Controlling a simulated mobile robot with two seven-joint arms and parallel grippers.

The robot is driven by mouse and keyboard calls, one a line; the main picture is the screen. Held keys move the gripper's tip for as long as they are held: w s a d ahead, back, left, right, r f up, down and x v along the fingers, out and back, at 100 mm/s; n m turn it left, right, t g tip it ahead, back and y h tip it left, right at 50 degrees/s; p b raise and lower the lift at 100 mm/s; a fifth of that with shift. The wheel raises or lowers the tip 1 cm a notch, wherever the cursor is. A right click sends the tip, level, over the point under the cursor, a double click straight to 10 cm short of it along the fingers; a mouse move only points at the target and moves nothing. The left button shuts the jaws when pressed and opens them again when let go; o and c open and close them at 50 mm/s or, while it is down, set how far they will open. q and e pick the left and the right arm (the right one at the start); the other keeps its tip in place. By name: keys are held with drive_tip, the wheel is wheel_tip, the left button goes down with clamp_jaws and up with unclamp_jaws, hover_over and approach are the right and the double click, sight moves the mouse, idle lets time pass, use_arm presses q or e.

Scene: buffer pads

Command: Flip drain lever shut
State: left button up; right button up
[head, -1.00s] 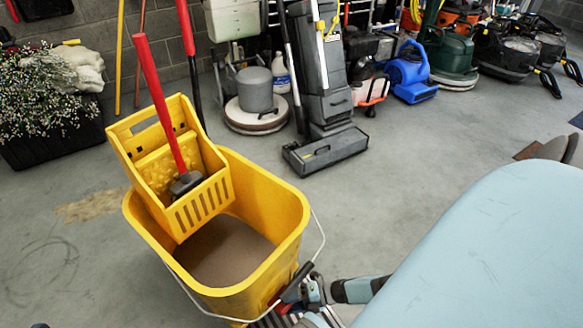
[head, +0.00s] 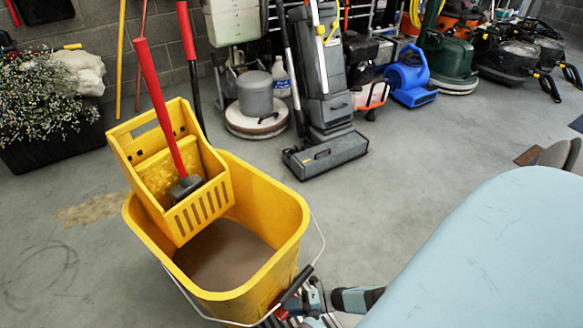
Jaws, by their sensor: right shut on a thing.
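The yellow mop bucket (head: 285,225) stands on the floor, with brown water inside. A small red lever (head: 286,297) shows low on its near right outer side, and I take it for the drain lever. My right gripper (head: 304,300) is at the bottom edge of the head view, close against the bucket. It is shut on what looks like the red lever, but the fingertips are partly hidden. My left gripper is out of view.
A yellow wringer (head: 203,212) with a red handle (head: 160,105) sits on the bucket's rim. A grey upright machine (head: 325,150) and a blue blower (head: 408,80) stand behind. Flowers (head: 50,95) are at the left. The floor left of the bucket is clear.

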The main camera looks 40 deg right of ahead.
drive_tip(key=shift+s, duration=0.1)
drive_tip(key=o, duration=0.9)
drive_tip(key=shift+d, duration=0.1)
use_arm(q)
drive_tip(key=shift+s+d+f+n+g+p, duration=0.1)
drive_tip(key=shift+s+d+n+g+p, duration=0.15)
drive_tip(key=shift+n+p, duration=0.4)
use_arm(e)
drive_tip(key=v, duration=1.3)
drive_tip(key=shift+s+d, duration=0.25)
drive_tip(key=shift+s, duration=0.1)
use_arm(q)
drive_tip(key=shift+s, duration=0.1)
